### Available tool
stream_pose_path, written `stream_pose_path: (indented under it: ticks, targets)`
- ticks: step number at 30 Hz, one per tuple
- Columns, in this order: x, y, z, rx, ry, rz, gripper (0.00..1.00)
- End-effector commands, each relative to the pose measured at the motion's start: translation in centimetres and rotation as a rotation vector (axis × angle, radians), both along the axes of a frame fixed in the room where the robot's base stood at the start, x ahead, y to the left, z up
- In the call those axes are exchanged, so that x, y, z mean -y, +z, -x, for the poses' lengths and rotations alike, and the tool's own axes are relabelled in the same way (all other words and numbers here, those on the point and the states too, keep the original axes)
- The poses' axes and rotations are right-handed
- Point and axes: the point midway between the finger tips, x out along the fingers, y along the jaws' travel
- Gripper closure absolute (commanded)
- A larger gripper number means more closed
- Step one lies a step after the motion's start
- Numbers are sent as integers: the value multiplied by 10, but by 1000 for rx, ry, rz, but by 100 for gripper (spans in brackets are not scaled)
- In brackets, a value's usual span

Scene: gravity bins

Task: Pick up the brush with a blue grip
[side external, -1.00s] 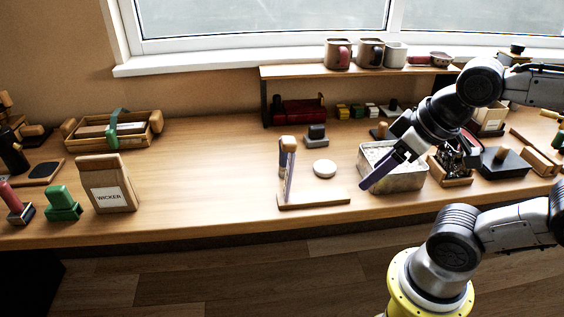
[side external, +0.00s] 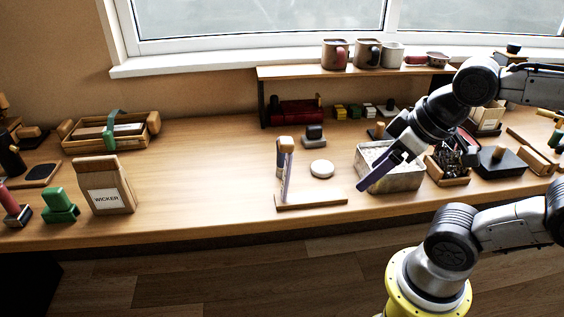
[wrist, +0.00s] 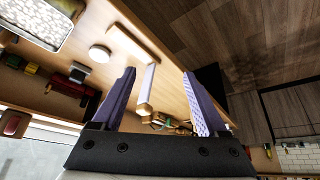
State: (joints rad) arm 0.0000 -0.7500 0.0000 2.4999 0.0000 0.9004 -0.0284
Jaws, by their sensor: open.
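An upright stand (side external: 287,172) with a wooden top and a flat wooden base (side external: 312,201) is near the middle of the table. A narrow blue part (side external: 280,158) shows beside its post, which looks like the brush's blue grip; its bristles cannot be made out. My gripper (side external: 366,183) has purple fingers and is right of the stand, in front of a metal tin. In the wrist view my gripper (wrist: 158,74) is open with nothing held. The stand's pale post (wrist: 148,88) appears between the fingers, farther off.
A white round disc (side external: 322,169) lies right of the stand. The metal tin (side external: 405,180) with pale contents is behind my gripper. A shelf (side external: 350,72) with mugs stands at the back. A wicker-labelled bag (side external: 105,185) is at left. The table between bag and stand is clear.

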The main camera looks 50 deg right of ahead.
Motion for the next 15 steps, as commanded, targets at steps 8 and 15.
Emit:
stream_pose_path:
  ticks: [8,15]
  targets:
    - [0,32,-13,4,408,221,24]
    - [10,77,-80,-78,880,446,24]
